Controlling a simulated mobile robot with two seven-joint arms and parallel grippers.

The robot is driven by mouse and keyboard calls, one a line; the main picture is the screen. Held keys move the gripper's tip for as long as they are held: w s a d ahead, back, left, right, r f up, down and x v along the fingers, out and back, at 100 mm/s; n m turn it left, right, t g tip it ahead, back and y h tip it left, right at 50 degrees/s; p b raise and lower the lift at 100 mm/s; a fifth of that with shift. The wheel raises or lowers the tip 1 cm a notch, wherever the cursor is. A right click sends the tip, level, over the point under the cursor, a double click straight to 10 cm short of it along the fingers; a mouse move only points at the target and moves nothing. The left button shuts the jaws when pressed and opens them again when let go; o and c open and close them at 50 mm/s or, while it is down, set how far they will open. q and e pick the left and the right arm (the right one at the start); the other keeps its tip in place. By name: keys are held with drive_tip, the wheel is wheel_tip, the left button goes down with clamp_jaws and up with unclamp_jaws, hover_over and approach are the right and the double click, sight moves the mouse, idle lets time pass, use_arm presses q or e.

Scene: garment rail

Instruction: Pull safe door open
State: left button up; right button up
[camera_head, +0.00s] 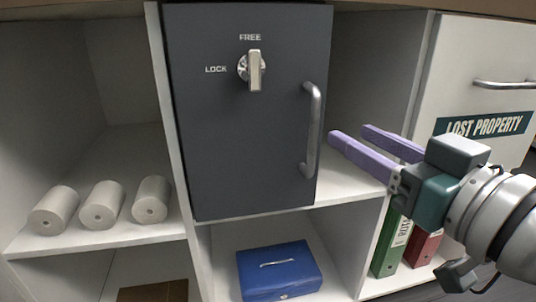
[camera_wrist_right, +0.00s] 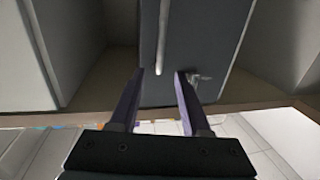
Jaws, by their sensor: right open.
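The dark grey safe door (camera_head: 225,150) looks shut in its white shelf bay. Its vertical silver bar handle (camera_head: 313,130) is on the right side; the handle also shows in the right wrist view (camera_wrist_right: 163,38). The silver knob (camera_head: 255,70) stands upright, in line with the FREE label; LOCK is to its left. My right gripper (camera_head: 350,132) has its purple fingers open and empty, just right of the handle and apart from it. In the wrist view the handle's end lies ahead, between the fingertips (camera_wrist_right: 160,72). My left gripper is not in view.
Several white rolls (camera_head: 102,205) lie on the left shelf. A blue cash box (camera_head: 279,271) sits below the safe. Green (camera_head: 392,243) and red (camera_head: 423,248) binders stand at lower right. A white LOST PROPERTY cabinet door (camera_head: 470,85) is at the right, behind my right arm.

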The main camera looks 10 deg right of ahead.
sight(317, 120)
drive_tip(key=b+x, duration=0.1)
drive_tip(key=x, duration=0.2)
drive_tip(key=b+x, duration=0.2)
drive_tip(key=x, duration=0.1)
drive_tip(key=b+x, duration=0.1)
drive_tip(key=x, duration=0.2)
drive_tip(key=shift+w+f, duration=0.15)
drive_tip(key=shift+f, duration=0.2)
drive_tip(key=shift+w+a+r, duration=0.1)
drive_tip(key=shift+w+a, duration=0.05)
drive_tip(key=shift+w, duration=0.25)
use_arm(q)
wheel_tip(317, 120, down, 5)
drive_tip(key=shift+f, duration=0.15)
use_arm(e)
clamp_jaws()
idle(0.4)
